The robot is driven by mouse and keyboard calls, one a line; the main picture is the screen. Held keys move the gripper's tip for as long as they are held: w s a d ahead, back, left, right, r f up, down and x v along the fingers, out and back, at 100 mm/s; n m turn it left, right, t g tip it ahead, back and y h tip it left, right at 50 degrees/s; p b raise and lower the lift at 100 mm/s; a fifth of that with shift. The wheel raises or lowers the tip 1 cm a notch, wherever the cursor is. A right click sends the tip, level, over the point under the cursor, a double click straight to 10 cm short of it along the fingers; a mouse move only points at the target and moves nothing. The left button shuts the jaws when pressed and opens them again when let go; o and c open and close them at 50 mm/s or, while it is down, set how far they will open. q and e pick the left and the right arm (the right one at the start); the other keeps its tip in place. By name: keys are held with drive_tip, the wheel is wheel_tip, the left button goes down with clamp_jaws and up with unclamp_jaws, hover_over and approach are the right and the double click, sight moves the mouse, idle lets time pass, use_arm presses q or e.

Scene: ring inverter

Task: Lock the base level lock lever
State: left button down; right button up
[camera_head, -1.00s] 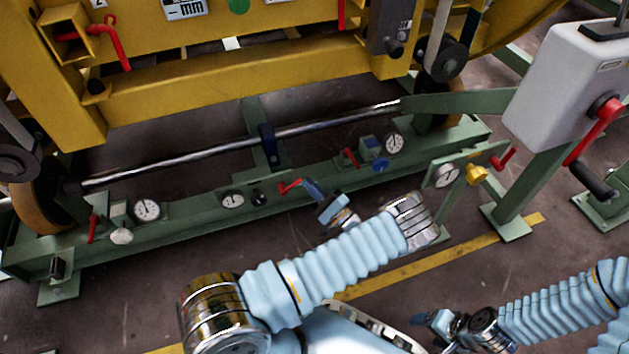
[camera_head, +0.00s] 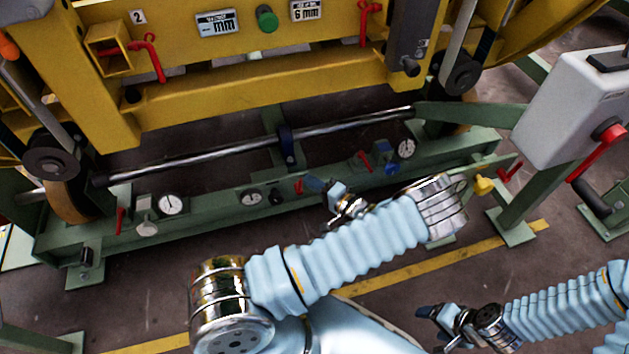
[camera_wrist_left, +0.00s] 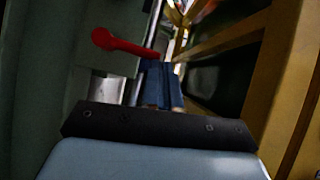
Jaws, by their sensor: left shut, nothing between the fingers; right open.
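A small red lever (camera_head: 299,187) stands on the green base beam (camera_head: 225,210), right of a round dial. The frames do not show whether this lever is the base level lock lever. My left gripper (camera_head: 314,184) is shut and empty, with its tips close beside this lever and partly in front of it. In the left wrist view, a red lever (camera_wrist_left: 125,43) reaches across to the dark blue fingers (camera_wrist_left: 161,80); I cannot tell if they touch. My right gripper (camera_head: 424,312) is open and empty, low at the right, away from the machine.
Other red levers stand on the beam at the left (camera_head: 120,221) and right (camera_head: 364,161). A metal shaft (camera_head: 220,154) runs above the beam, below the yellow frame (camera_head: 260,88). A grey box (camera_head: 567,95) with a red crank stands at the right.

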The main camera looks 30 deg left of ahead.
use_arm(q)
drive_tip(key=shift+s+a+r, duration=0.15)
drive_tip(key=shift+s+a, duration=0.05)
use_arm(e)
drive_tip(key=shift+s+a+r, duration=0.1)
idle(0.4)
use_arm(q)
drive_tip(key=w+d+r, duration=0.1)
drive_tip(key=d, duration=1.2)
drive_tip(key=shift+r+b, duration=0.3)
drive_tip(key=shift+b, duration=0.05)
use_arm(e)
drive_tip(key=shift+d+f, duration=0.45)
drive_tip(key=shift+d, duration=0.15)
